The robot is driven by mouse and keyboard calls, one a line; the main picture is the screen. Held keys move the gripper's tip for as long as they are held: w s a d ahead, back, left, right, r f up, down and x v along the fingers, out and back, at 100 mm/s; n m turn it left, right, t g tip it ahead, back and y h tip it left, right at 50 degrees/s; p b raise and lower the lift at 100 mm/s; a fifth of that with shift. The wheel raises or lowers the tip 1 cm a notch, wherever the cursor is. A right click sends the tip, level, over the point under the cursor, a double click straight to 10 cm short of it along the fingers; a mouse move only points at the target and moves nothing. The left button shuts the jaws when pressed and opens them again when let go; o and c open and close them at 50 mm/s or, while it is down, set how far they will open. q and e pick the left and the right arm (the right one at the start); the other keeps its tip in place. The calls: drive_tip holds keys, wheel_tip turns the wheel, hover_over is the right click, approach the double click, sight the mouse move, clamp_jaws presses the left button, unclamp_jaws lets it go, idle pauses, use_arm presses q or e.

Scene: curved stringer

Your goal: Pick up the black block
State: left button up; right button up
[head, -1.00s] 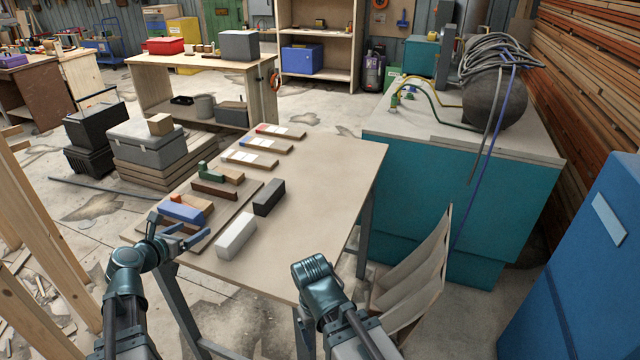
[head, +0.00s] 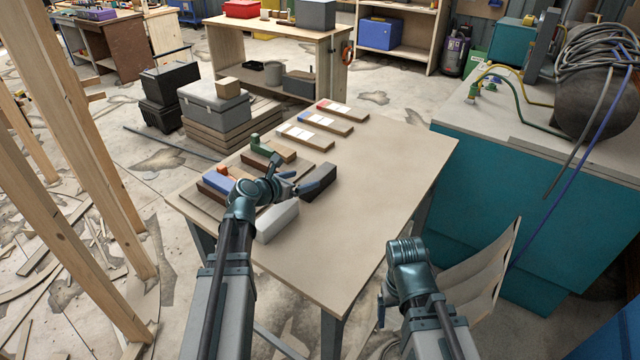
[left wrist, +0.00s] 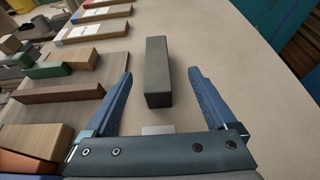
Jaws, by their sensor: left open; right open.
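The black block (head: 318,183) lies on the wooden table, and it also shows in the left wrist view (left wrist: 157,75), long and dark, just beyond and between my fingertips. My left gripper (head: 302,180) is open and empty close to the block, and its two blue fingers also show in the left wrist view (left wrist: 158,78). In the head view the left gripper partly covers the block. My right gripper (head: 384,308) is beside the table's front right edge, and its fingers are hardly visible.
A white block (head: 277,222) lies in front of the black block. A blue block (head: 218,182), a green block (head: 262,144) and brown pieces sit on the left of the table (head: 385,180). The table's right side is clear.

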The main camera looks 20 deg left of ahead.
sight(318, 174)
use_arm(q)
drive_tip(key=b+x, duration=0.1)
drive_tip(key=x, duration=0.4)
drive_tip(key=shift+w+a+f+b, duration=0.1)
drive_tip(key=shift+w+f+b, duration=0.1)
drive_tip(key=shift+b, duration=0.2)
drive_tip(key=shift+w, duration=0.2)
drive_tip(key=b+x, duration=0.1)
drive_tip(key=x, duration=0.1)
drive_tip(key=b+x, duration=0.1)
drive_tip(key=x, duration=0.2)
drive_tip(key=shift+w+f, duration=0.2)
drive_tip(key=shift+f, duration=0.15)
drive_tip(key=shift+s+r, duration=0.1)
clamp_jaws()
